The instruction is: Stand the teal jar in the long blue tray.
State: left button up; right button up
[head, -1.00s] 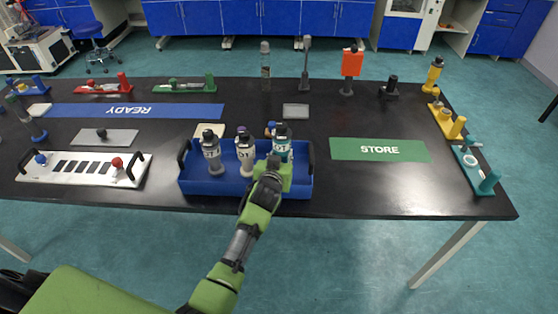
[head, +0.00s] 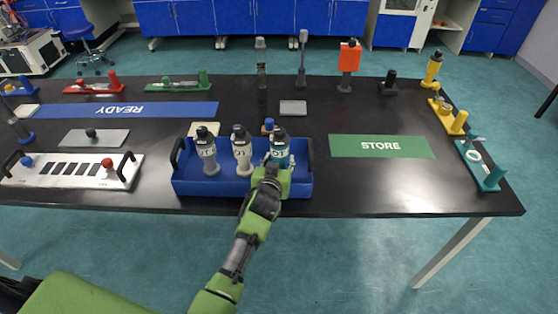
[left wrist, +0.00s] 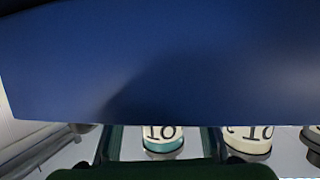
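The long blue tray (head: 215,187) stands at the front of the black table, with dark handles at its ends. The teal jar (head: 280,158) is upright at the tray's right part, beside a white jar (head: 242,160) and a grey jar (head: 207,160). Its base is hidden behind the tray's front wall. My left gripper (head: 271,177) is at the front wall, close to the teal jar. In the left wrist view the teal jar (left wrist: 163,143) shows between the two fingers, with gaps on both sides. A blue surface (left wrist: 160,65) fills most of that view. My right gripper is out of view.
A green STORE mat (head: 345,147) lies right of the tray, with bare table around it. A white rack (head: 70,182) with knobs is to the left. A blue READY mat (head: 60,110) lies behind it.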

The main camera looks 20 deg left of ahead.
pick_arm(q)
jog(key=shift+r, duration=0.25)
jog(key=v, duration=1.2)
jog(key=shift+f, duration=0.1)
